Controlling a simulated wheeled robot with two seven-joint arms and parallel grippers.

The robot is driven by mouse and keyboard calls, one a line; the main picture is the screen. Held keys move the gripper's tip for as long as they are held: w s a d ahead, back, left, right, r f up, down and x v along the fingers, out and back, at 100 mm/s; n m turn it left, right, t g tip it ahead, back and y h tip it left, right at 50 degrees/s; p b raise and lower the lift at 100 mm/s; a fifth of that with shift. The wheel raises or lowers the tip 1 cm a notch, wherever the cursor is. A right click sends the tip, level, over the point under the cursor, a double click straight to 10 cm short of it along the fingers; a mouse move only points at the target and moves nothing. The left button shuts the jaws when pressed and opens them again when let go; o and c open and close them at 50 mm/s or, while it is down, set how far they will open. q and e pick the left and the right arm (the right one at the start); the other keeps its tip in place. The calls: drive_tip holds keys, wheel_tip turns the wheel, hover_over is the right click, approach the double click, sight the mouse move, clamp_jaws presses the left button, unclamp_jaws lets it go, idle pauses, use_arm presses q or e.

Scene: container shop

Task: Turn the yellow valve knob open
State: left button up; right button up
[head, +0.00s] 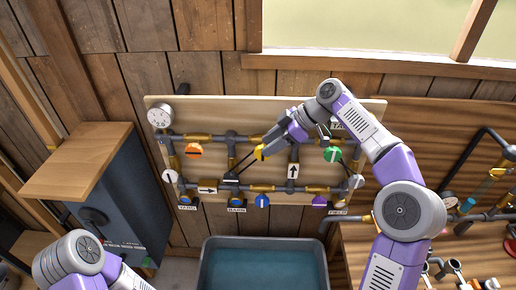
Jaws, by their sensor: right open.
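The yellow valve knob (259,152) sits near the middle of the pipe board (370,108). It is small and partly hidden by my right gripper (262,145), whose fingertips are right at it. The right gripper is open. I cannot tell whether its fingers touch the knob or stand around it. My right arm reaches in from the lower right and covers part of the board's right side. Of my left arm only links show at the lower left; its gripper is out of view.
Other knobs on the board are orange (193,150), green (332,155), blue (262,201) and purple (319,201). A pressure gauge (160,116) is at the upper left. A blue water tub (262,243) stands below. A dark cabinet (112,190) stands left; a wooden bench is right.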

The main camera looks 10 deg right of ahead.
sight(258, 158)
drive_tip(key=x, duration=0.4)
drive_tip(key=shift+w+f, duration=0.2)
drive_tip(key=shift+w, duration=0.1)
drive_tip(key=shift+w+a+f, duration=0.2)
drive_tip(key=shift+a+f, duration=0.05)
drive_tip(key=shift+s+a, duration=0.1)
drive_tip(key=shift+s, duration=0.25)
drive_tip(key=shift+w, duration=0.15)
drive_tip(key=c, duration=0.3)
clamp_jaws()
